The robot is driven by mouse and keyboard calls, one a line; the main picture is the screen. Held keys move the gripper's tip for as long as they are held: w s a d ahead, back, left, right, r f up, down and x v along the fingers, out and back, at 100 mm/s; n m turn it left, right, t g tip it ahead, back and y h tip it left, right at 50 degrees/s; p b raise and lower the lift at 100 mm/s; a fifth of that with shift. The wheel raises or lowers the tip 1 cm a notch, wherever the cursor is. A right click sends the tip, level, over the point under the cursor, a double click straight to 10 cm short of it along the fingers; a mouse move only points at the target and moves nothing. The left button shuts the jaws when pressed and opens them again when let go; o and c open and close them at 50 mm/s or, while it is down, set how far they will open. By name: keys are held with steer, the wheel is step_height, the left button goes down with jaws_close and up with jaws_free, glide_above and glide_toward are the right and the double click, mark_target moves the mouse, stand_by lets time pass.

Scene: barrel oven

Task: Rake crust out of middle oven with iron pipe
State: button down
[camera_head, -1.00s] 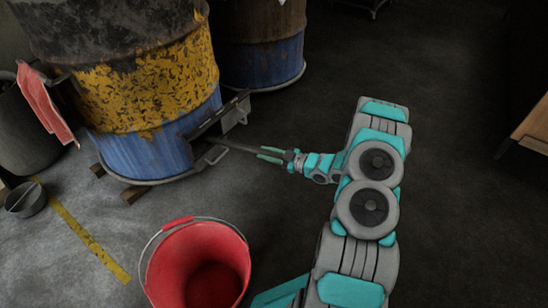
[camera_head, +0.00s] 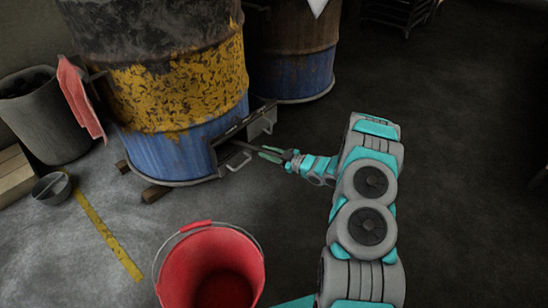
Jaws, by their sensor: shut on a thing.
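The middle oven (camera_head: 180,95) is an upright barrel, dark on top, yellow in the middle and blue below. A low hatch with a metal flap (camera_head: 262,122) and a wire handle (camera_head: 238,162) shows on its right side. My gripper (camera_head: 272,154) is in front of the hatch, shut on the iron pipe (camera_head: 245,147). The thin dark pipe runs from the fingers left into the hatch opening, and its far end is hidden. I cannot make out any crust; the inside of the oven is not visible.
A red bucket (camera_head: 171,262) stands open on the floor in front of the oven. Another barrel (camera_head: 305,75) stands behind to the right. A grey bin (camera_head: 60,140), a red cloth (camera_head: 80,98) and a small pot (camera_head: 52,189) are at the left. The floor at right is clear.

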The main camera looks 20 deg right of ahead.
steer(key=s+a+f+v, duration=0.1)
steer(key=v, duration=0.9)
steer(key=b+x, duration=0.1)
steer(key=x, duration=0.2)
steer(key=b+x, duration=0.1)
steer(key=x, duration=0.2)
steer(key=w+d+r+b+x, duration=0.1)
steer(key=x, duration=0.2)
steer(key=shift+w+a+f, duration=0.1)
steer(key=shift+w+a, duration=0.15)
steer(key=shift+a, duration=0.1)
steer(key=shift+w, duration=0.2)
steer(key=s+a+f+p+v, duration=0.1)
steer(key=p+v, duration=0.3)
steer(key=v, duration=0.6)
steer(key=x, duration=0.6)
steer(key=w+r+b+x, duration=0.1)
steer(key=x, duration=0.3)
steer(key=shift+s+d, duration=0.1)
steer(key=shift+d, duration=0.35)
steer(key=shift+s+d+r, duration=0.1)
steer(key=shift+s+d, duration=0.1)
steer(key=shift+d, duration=0.05)
steer(key=s+a+f+v, duration=0.1)
steer(key=v, duration=1.3)
steer(key=s+a+f+v, duration=0.2)
steer(key=v, duration=1.2)
steer(key=shift+s+d+r, duration=0.3)
steer(key=shift+s+r, duration=0.05)
